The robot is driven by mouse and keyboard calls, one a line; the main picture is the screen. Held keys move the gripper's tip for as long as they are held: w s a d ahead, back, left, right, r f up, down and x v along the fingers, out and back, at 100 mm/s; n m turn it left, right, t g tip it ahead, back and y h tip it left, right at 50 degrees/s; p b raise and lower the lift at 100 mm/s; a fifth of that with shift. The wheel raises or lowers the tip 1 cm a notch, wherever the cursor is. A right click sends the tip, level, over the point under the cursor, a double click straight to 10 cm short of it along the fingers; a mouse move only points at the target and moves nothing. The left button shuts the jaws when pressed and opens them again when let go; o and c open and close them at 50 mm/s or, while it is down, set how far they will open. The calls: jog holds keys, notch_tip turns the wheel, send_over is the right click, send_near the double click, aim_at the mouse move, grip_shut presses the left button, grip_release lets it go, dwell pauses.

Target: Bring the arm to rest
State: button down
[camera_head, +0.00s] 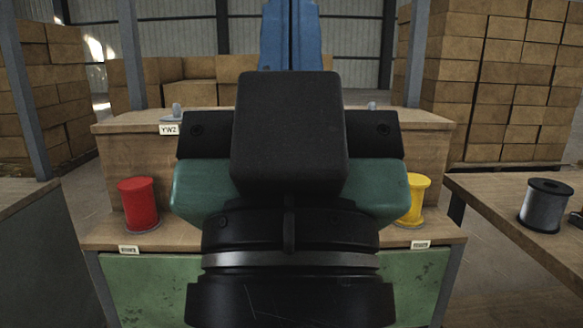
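My arm fills the middle of the head view, with its dark wrist and a black block in front of the workbench (150,155). A red spool (138,204) stands upright on the bench's lower shelf at the left. A yellow spool (415,198) stands on the same shelf at the right, partly hidden by my arm.
A dark grey spool (545,207) stands on a side table (490,193) at the right. Another table (22,190) is at the left edge. A label reading YW2 (169,129) is on the upper shelf.

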notch_tip(320, 180, up, 32)
jog(key=p, duration=3)
jog(key=shift+r, duration=0.25)
